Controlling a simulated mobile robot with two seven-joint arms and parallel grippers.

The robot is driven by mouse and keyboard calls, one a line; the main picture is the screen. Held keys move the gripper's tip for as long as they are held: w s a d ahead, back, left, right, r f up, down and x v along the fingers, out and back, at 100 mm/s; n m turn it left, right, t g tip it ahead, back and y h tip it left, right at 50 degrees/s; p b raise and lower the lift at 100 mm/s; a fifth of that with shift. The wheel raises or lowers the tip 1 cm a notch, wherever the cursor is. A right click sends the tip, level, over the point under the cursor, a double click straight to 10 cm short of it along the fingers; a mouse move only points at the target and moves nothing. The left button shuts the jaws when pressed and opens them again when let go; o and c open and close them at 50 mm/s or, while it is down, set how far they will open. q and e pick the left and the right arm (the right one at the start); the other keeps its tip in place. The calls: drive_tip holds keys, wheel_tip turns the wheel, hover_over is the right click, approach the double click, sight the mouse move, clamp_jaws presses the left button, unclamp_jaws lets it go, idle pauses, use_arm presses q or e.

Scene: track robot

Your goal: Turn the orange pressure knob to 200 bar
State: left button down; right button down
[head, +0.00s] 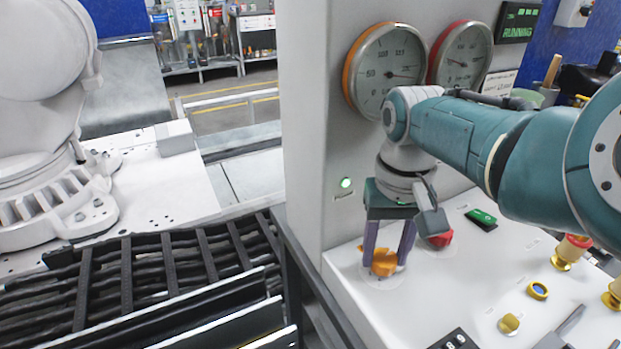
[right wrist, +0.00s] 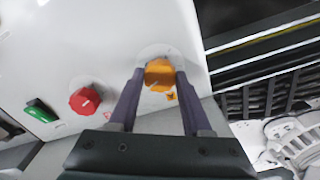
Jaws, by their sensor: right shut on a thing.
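The orange pressure knob (head: 383,262) sits on the white control panel (head: 350,285), near its left end. My right gripper (head: 388,258) comes down from above and is shut on the knob, one finger on each side. In the right wrist view the knob (right wrist: 159,75) lies between the two purple fingertips (right wrist: 160,82). An orange-rimmed gauge (head: 384,72) hangs on the grey cabinet wall above; its needle lies right of the middle, and the exact reading is too small to tell. My left gripper is not in view.
A red knob (head: 440,239) stands right beside my right gripper, also in the right wrist view (right wrist: 85,100). A green switch (head: 481,218) lies farther right. A red-rimmed gauge (head: 464,55) is beside the orange one. A dark cable tray (head: 150,270) fills the lower left.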

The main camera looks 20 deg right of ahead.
sight(385, 256)
drive_tip(key=shift+n, duration=0.6)
drive_tip(key=shift+c, duration=1.7)
unclamp_jaws()
wheel_tip(385, 256, up, 10)
drive_tip(key=p, duration=0.4)
drive_tip(key=shift+p, duration=0.3)
